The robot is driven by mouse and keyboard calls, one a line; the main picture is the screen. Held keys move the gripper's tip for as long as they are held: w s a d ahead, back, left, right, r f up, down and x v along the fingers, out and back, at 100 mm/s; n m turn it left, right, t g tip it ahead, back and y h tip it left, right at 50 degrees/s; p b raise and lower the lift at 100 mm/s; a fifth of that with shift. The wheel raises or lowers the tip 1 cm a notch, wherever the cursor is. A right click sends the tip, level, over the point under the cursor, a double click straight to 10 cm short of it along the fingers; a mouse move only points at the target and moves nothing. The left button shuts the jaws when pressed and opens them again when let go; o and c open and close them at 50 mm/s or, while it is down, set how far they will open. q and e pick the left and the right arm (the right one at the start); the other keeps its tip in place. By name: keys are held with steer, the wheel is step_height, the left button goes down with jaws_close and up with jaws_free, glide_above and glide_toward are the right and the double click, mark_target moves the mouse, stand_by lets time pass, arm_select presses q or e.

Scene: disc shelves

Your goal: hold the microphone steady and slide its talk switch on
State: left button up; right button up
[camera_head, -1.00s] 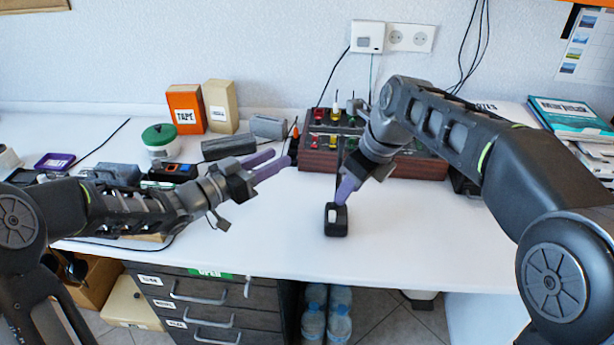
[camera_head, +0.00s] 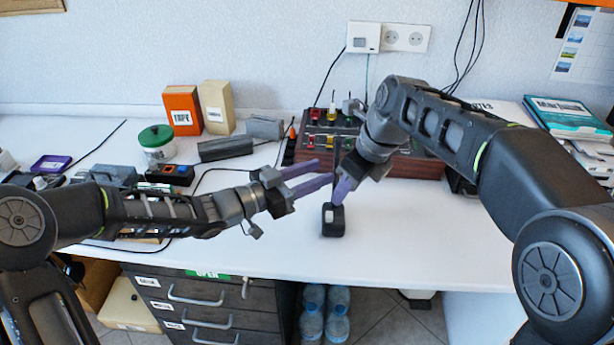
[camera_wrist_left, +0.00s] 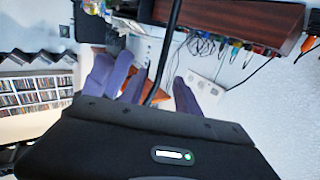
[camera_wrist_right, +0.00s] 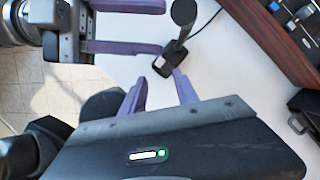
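The microphone has a black base (camera_head: 333,229) on the white table, with a pale switch-like patch (camera_head: 329,215) on top. In the right wrist view its dark stem (camera_wrist_right: 176,45) rises to a rounded head (camera_wrist_right: 183,12). My left gripper (camera_head: 326,172) is open, with its purple fingertips just beside the stem. A dark rod, likely the stem, crosses between its fingers (camera_wrist_left: 158,88) in the left wrist view. My right gripper (camera_head: 341,200) points down just above the base. Its fingers (camera_wrist_right: 160,85) are apart with nothing between them. The switch's position is too small to tell.
A wooden panel box (camera_head: 412,163) with coloured switches stands behind the microphone. A jar (camera_head: 157,145), orange box (camera_head: 182,110) and small devices (camera_head: 170,174) are to the left. The table (camera_head: 420,230) is clear to the right of the base.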

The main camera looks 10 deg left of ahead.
mark_target(334, 167)
arm_select(q)
steer(key=x, duration=0.5)
steer(key=shift+w+d, duration=0.2)
steer(key=shift+d, duration=0.1)
jaws_close()
stand_by(1.1)
